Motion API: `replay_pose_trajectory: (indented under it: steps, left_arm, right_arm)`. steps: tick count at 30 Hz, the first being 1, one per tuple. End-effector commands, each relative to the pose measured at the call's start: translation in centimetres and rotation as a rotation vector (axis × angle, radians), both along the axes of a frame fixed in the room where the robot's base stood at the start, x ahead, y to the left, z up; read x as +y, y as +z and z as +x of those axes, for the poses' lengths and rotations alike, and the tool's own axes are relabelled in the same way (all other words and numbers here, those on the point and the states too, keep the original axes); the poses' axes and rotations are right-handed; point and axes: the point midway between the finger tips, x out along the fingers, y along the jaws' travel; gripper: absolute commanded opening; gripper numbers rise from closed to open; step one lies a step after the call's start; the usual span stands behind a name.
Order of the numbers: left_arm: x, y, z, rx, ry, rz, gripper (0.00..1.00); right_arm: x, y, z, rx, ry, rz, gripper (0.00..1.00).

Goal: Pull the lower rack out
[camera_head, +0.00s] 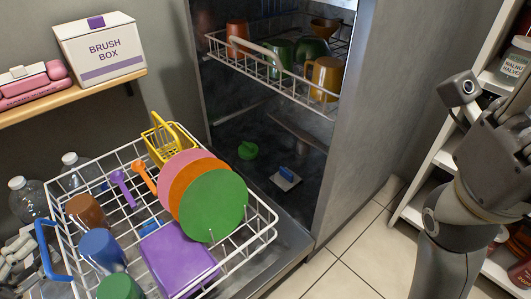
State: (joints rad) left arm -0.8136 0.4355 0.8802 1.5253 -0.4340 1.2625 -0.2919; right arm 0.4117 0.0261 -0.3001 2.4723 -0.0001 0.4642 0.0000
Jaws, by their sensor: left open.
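The lower rack (262,238) is a white wire rack with a blue handle (43,248). It stands out of the dishwasher, above the lowered door (292,238). It holds pink, orange and green plates (212,205), brown, blue and green cups, a purple container (178,258) and a yellow basket (163,143). My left gripper (20,262) is at the lower left edge, partly cut off, beside the blue handle. It is open; I cannot tell whether it touches the handle. My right gripper (496,135) is at the right edge, far from the rack; its fingertips are not clear.
Green and blue items lie on the dishwasher floor. Clear bottles (27,196) stand left of the lower rack. A white shelf (440,160) is near my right arm. Tiled floor (372,250) is clear between.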

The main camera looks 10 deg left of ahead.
Motion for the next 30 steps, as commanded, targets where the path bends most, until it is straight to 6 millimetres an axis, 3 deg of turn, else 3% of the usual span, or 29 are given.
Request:
replay_pose_trajectory:
  steps: [13, 30]
  left_arm:
    - [1.6, -0.8, -4.2, 0.001, 0.002, -0.001, 0.5]
    - [2.2, -0.9, -5.6, 0.001, 0.002, -0.001, 0.5]
  right_arm:
    - [0.1, 0.0, -0.4, -0.014, -0.002, -0.003, 0.33]
    - [0.0, 0.3, -0.6, -0.021, -0.001, 0.0, 0.33]
